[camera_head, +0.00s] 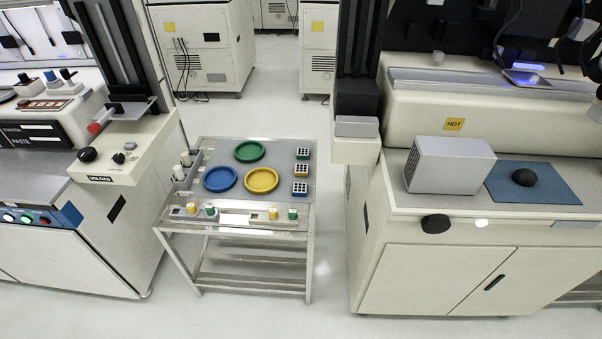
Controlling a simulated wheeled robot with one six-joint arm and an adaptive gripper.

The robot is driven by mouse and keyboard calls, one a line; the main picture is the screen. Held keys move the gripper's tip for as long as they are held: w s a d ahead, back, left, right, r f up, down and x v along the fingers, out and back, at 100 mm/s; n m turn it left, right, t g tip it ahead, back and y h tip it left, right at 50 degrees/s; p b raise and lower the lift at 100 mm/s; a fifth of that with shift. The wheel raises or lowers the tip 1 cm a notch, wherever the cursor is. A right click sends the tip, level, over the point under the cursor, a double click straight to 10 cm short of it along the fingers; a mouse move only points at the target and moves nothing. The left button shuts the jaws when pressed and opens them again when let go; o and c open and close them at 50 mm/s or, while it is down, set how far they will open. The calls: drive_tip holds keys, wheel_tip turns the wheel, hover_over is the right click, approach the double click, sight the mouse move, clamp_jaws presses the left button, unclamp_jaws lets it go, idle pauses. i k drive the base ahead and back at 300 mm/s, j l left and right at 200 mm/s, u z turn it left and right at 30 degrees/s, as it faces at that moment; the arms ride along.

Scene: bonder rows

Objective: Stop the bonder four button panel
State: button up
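A row of several small round buttons, the button panel (28,219), sits on the front edge of the bonder at the far left. A green and a red button show among them, and the panel's blue end (68,215) is at the right of the row. The labels are too small to read. No hand or part of it is near the panel. My gripper is not in view.
A metal cart (250,283) with blue, green and yellow dishes stands in the aisle between the left bonder (95,255) and the right machine (430,275). A black knob (435,224) sticks out from the right machine. Floor is clear in front of the cart.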

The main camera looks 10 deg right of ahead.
sight(43, 220)
drive_tip(key=u, duration=1.35)
